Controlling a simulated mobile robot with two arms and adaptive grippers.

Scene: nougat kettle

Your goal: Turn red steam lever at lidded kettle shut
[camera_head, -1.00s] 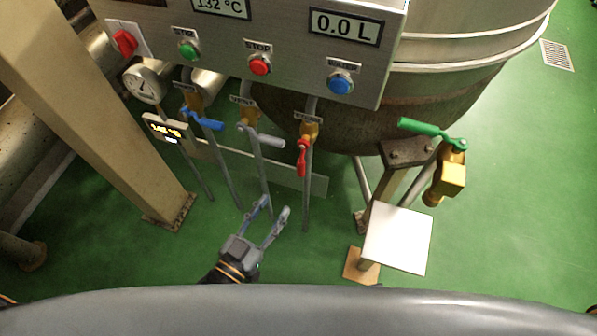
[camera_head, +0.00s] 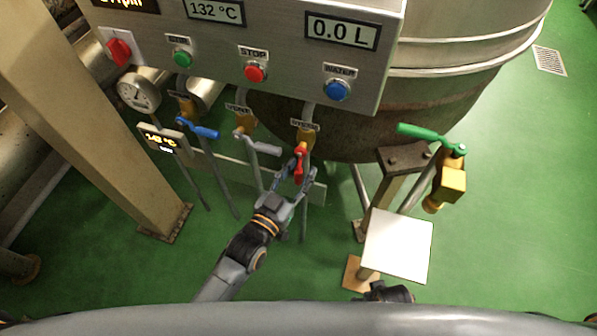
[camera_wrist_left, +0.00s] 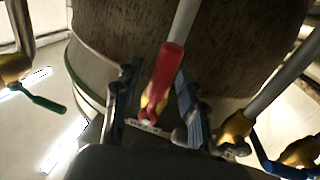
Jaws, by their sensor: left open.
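The red steam lever (camera_head: 299,163) hangs down along its pipe from a brass valve (camera_head: 305,136) under the control panel. The lidded kettle (camera_head: 400,105) stands behind it. My left gripper (camera_head: 295,180) is open, its fingers on either side of the lever's lower part in the head view.
A green-handled brass valve (camera_head: 451,180) and a white square plate (camera_head: 397,246) are to the right. The panel (camera_head: 225,45) overhangs the levers.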

